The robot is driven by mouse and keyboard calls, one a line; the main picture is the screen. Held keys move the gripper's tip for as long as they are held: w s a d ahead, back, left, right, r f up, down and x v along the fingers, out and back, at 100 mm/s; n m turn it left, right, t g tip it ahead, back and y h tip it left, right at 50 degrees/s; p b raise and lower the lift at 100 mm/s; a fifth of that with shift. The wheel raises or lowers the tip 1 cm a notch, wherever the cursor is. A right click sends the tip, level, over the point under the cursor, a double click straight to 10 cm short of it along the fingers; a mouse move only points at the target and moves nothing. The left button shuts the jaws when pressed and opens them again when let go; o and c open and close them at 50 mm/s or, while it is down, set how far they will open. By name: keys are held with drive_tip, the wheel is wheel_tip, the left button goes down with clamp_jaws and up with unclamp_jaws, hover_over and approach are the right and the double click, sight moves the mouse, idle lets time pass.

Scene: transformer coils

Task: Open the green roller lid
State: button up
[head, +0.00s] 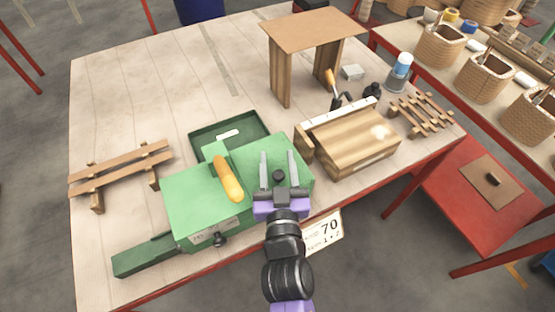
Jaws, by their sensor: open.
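A green roller machine (199,207) stands at the front of the wooden table. It has a yellow-orange handle (228,180) on top and a black knob (220,240) on its front. Its right-hand green cover (250,162), which looks like the lid, lies flat and appears shut. My gripper (277,154) is open over this cover, fingers pointing away from me, to the right of the handle. A small black round piece (278,175) shows between the fingers. I cannot tell whether the fingers touch the cover. My purple gripper body hides the cover's front part.
A dark green open tray (205,136) lies behind the machine. A wooden block-like device (352,142) stands close to its right, and a wooden stand (313,30) at the back. A slatted wooden rack (120,166) is at left. The table's back left is clear.

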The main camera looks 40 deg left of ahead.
clamp_jaws()
idle(1.4)
